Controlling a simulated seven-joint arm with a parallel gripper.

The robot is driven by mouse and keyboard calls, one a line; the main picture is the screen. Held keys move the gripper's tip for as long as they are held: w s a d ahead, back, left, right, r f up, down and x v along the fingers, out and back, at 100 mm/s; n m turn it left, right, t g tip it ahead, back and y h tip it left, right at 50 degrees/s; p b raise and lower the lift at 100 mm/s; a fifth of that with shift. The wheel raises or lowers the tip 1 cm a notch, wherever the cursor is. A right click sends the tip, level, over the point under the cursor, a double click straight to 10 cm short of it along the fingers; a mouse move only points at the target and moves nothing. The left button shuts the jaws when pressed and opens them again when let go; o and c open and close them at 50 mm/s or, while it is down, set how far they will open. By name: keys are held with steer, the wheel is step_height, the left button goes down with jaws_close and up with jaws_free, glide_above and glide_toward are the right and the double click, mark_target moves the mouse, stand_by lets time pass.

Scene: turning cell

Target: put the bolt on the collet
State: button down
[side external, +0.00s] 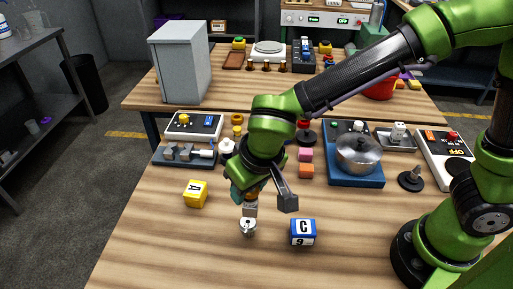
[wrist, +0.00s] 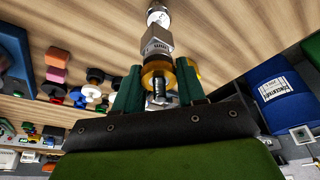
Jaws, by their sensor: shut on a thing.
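My gripper (wrist: 158,88) points down and is shut on the bolt, with one green finger on each side of it. The bolt has a grey six-sided part (wrist: 157,41) and a threaded end (wrist: 159,98) nearer the wrist camera, with a brass-coloured ring (wrist: 157,72) between. In the side view the grey block of the bolt (side external: 250,210) shows under my gripper (side external: 249,197). A small silver round piece, seemingly the collet (side external: 247,228), stands on the table directly below. It shows beyond the bolt in the wrist view (wrist: 157,15). I cannot tell whether they touch.
Behind stand a vise-like fixture (side external: 184,155), pink and orange blocks (side external: 306,162) and a pot on a blue base (side external: 358,180).

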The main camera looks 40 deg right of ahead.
mark_target(250, 207)
steer(key=shift+w+a, duration=0.2)
steer(key=shift+w, duration=0.05)
steer(key=shift+f, duration=1.75)
steer(key=shift+f, duration=0.15)
steer(key=c, duration=0.7)
jaws_free()
steer(key=shift+o, duration=0.2)
